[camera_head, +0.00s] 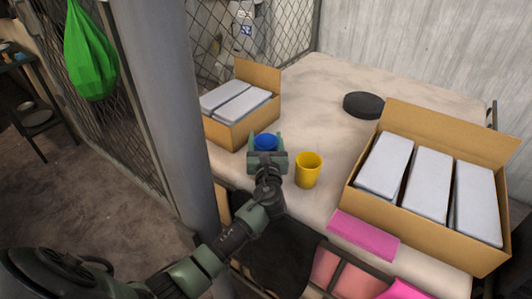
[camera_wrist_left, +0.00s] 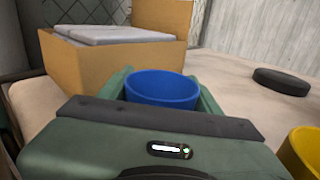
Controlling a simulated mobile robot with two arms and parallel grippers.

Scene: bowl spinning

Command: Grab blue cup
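The blue cup (camera_head: 266,141) stands on the table in front of the smaller cardboard box. My left gripper (camera_head: 266,136) is around it, with one green finger on each side. In the left wrist view the blue cup (camera_wrist_left: 162,88) shows its rim and inside between the two fingers of the left gripper (camera_wrist_left: 163,82). The lower part of the cup is hidden behind the gripper body. I cannot tell whether the fingers touch the cup. My right gripper is not in view.
A yellow cup (camera_head: 308,170) stands just right of my left gripper. A small cardboard box (camera_head: 238,134) is behind left, and a larger box (camera_head: 420,233) is at right. A black round disc (camera_head: 363,105) lies at the back. A grey pillar (camera_head: 172,110) stands left.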

